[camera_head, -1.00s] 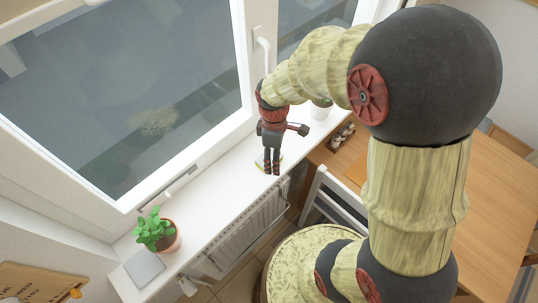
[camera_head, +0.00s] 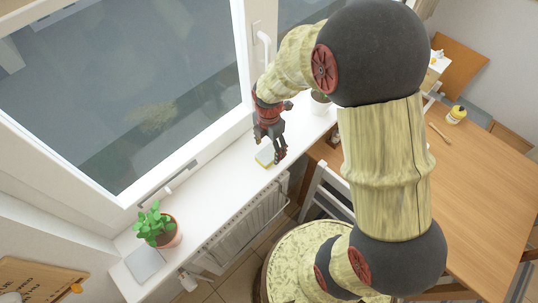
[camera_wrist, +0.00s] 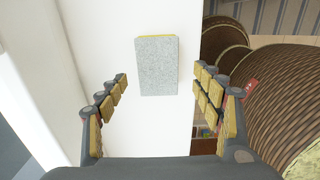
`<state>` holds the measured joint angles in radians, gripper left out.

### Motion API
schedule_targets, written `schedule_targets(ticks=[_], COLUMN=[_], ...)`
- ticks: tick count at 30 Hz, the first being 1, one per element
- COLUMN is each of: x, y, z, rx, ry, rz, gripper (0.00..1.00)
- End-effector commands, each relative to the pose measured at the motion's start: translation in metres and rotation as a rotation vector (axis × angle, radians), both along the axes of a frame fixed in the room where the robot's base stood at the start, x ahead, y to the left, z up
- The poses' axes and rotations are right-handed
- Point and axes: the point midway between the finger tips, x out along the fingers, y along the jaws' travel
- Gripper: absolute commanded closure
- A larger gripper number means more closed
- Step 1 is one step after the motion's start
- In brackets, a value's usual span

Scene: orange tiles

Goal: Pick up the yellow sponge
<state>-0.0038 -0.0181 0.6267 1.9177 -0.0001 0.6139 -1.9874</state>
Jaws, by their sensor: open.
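The yellow sponge (camera_head: 265,157) lies flat on the white windowsill, partly covered by my gripper in the head view. In the wrist view the sponge (camera_wrist: 157,66) shows a grey top face with a thin yellow edge at its far end. My gripper (camera_head: 270,149) is over the sill at the sponge. In the wrist view its two fingers (camera_wrist: 160,79) are spread wide and empty, one to each side of the sponge's near end. I cannot tell the exact height of the fingertips above the sill.
A potted plant (camera_head: 157,227) and a grey flat item (camera_head: 145,263) stand on the sill's near end. Another pot (camera_head: 320,104) is beyond my gripper. The window (camera_head: 120,95) borders the sill; a radiator (camera_head: 240,225), white chair (camera_head: 325,190) and wooden table (camera_head: 465,190) are opposite.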

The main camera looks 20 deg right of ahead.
Motion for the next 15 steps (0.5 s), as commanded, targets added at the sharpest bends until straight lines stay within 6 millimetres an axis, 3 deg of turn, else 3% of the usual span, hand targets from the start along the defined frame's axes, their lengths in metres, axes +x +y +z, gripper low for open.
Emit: schedule_targets(ticks=[9,15], x=[0.005,0.005], y=[-0.003,-0.003], z=[-0.042,-0.045], rx=[0.000,0.000], ry=[0.002,0.000], rz=[-0.001,-0.001], gripper=[0.33,0.33])
